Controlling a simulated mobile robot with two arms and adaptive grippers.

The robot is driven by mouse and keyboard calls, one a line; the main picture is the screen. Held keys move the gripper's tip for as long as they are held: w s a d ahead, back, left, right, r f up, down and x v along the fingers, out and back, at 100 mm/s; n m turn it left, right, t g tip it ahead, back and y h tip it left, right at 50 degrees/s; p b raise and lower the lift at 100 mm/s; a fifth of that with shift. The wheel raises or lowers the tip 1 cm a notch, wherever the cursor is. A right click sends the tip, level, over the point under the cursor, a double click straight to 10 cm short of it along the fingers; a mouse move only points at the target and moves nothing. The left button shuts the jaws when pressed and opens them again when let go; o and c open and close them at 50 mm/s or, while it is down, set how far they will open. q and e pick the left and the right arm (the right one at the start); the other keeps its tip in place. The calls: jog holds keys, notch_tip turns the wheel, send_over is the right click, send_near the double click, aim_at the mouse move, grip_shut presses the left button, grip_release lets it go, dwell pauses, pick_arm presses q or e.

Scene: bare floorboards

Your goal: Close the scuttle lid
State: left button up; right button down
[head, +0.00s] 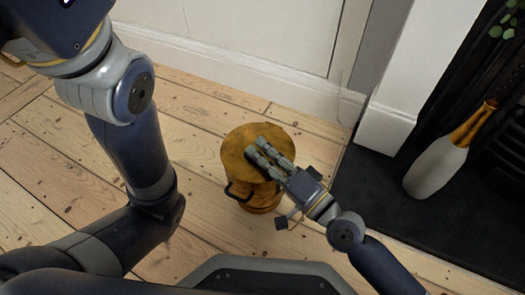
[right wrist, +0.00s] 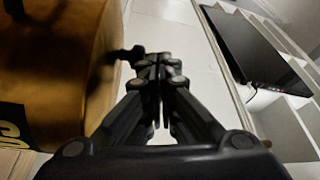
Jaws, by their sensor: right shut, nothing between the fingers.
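The scuttle (head: 265,207) is a round, brass-yellow container standing on the floorboards in the middle of the head view. A dark handle (head: 238,191) shows on its left side. Its round lid (head: 247,137) appears to lie flat across the top; whether it is fully seated I cannot tell. My right gripper (head: 257,150) is shut and empty, its fingers over the lid and hiding part of it; contact is unclear. In the right wrist view the scuttle (right wrist: 60,65) fills the left side, beside the shut fingertips (right wrist: 158,62). My left gripper is out of view.
A white and gold vase (head: 437,168) stands on the dark hearth (head: 365,190) at the right. A white skirting board (head: 235,70) runs behind the scuttle. Bare floorboards (head: 200,190) lie open to the left of the scuttle, with my left arm above them.

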jog(key=shift+s+f, duration=0.1)
dwell(0.5)
notch_tip(320, 180, up, 4)
jog(key=p, duration=0.4)
jog(key=shift+d+r+p, duration=0.1)
jog(key=shift+r+p, duration=0.25)
jog(key=shift+p, duration=0.1)
jog(key=s+d+f+b, duration=0.2)
jog(key=s+d+f, duration=0.1)
jog(key=d, duration=0.5)
jog(key=shift+s+d+f, duration=0.25)
jog(key=shift+f, duration=0.25)
